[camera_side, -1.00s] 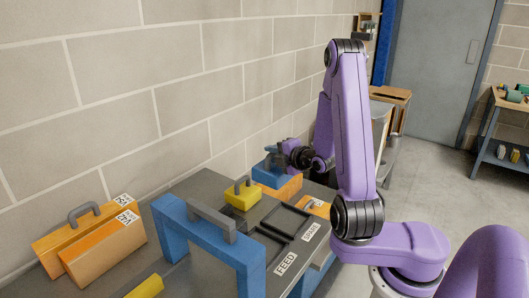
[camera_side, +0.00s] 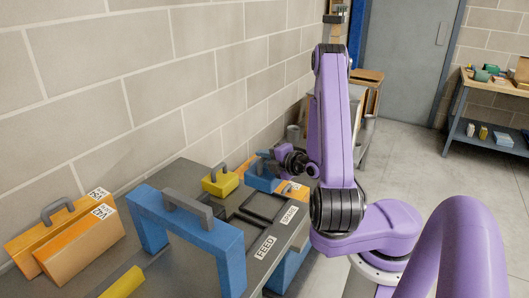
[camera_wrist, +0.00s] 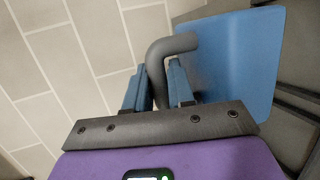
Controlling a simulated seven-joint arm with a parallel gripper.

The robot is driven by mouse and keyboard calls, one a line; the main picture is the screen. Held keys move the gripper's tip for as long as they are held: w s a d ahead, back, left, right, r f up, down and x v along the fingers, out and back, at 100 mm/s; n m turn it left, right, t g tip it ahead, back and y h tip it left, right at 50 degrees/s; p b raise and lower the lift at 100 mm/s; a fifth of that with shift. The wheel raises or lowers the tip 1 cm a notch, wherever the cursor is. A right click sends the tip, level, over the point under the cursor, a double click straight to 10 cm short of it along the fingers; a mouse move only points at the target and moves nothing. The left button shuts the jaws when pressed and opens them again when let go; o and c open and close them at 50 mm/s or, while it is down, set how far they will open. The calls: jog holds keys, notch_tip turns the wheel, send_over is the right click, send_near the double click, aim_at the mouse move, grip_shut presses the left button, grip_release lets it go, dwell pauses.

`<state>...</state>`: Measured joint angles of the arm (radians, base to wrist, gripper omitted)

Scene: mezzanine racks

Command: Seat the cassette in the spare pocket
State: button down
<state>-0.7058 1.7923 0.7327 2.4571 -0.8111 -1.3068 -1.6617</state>
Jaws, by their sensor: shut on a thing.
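A blue cassette (camera_side: 262,183) with a grey loop handle is at the far part of the grey bench. My gripper (camera_side: 274,162) is shut on the handle. In the wrist view my gripper (camera_wrist: 160,88) has its two blue fingers on either side of the grey handle (camera_wrist: 172,47), with the cassette (camera_wrist: 235,60) beyond. The spare pocket (camera_side: 264,206) is a dark recess beside the SPARE label. The cassette is just behind it in the side view; I cannot tell its height above the bench. The feed pocket (camera_side: 240,229) lies nearer, beside the FEED label.
A yellow block (camera_side: 220,182) with a handle stands left of the cassette. A blue arch (camera_side: 190,218) with a grey handle stands in front of the pockets. Orange cases (camera_side: 70,240) lean at the left. A block wall (camera_side: 150,90) runs along the back.

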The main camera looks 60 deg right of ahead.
jog(key=shift+f, duration=3.25)
jog(key=shift+f, duration=1.65)
jog(key=c, duration=0.9)
grip_release()
